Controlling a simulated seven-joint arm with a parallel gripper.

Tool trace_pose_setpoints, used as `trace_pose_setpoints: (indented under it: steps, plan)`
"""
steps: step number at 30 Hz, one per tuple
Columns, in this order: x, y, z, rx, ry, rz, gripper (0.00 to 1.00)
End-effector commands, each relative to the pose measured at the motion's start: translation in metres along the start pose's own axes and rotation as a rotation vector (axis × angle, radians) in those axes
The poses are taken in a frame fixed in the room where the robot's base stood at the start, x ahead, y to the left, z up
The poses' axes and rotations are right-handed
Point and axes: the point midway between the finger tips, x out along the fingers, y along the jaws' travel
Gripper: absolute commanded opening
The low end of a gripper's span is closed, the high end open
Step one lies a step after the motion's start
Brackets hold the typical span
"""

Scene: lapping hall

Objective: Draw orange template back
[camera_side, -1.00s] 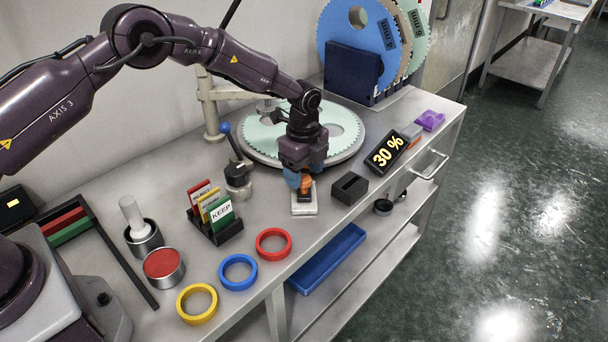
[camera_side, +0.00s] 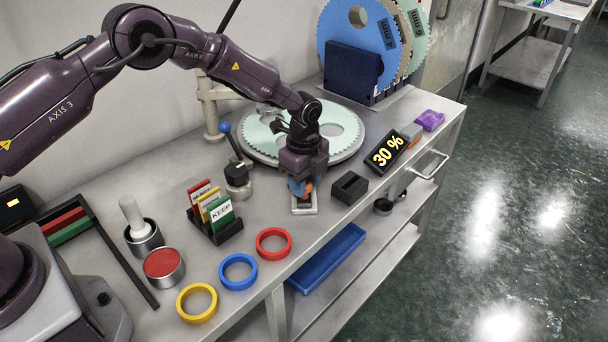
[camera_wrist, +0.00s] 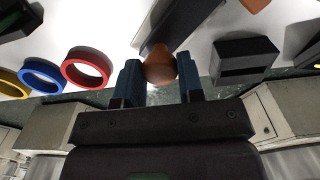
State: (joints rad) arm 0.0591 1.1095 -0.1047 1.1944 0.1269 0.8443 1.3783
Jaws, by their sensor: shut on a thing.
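My gripper (camera_side: 301,187) is low over a small pale plate (camera_side: 304,211) near the front edge of the bench. Its blue fingers are shut on an orange rounded knob, which I take to be the orange template's grip (camera_wrist: 159,66). In the side view only a little orange shows at the fingers. In the wrist view the knob sits between the two fingertips, with a dark bar (camera_wrist: 180,20) just beyond it. The fingers hide most of the piece, and I cannot tell whether it touches the plate.
A black slotted block (camera_side: 349,188) stands close to the right of my gripper. A "30 %" display (camera_side: 386,153) is beyond it. A card holder (camera_side: 226,231) and red (camera_side: 273,243), blue (camera_side: 238,271) and yellow (camera_side: 197,302) rings lie left. A toothed disc (camera_side: 340,130) lies behind.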

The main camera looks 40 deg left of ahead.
Motion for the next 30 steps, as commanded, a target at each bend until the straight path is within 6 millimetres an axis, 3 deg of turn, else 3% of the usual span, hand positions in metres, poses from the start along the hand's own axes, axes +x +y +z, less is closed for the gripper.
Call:
trace_pose_setpoints:
  steps: [6,15,16,19,30]
  plan:
    - [-0.001,0.021,-0.021,0.005,0.002,0.0,0.0]
    - [0.0,0.024,-0.025,0.004,0.004,0.007,0.0]
    - [0.0,0.024,-0.025,0.004,0.004,0.007,0.37]
    - [0.0,0.024,-0.025,0.004,0.004,0.006,0.6]
    - [-0.005,0.022,-0.022,0.002,0.002,0.0,0.61]
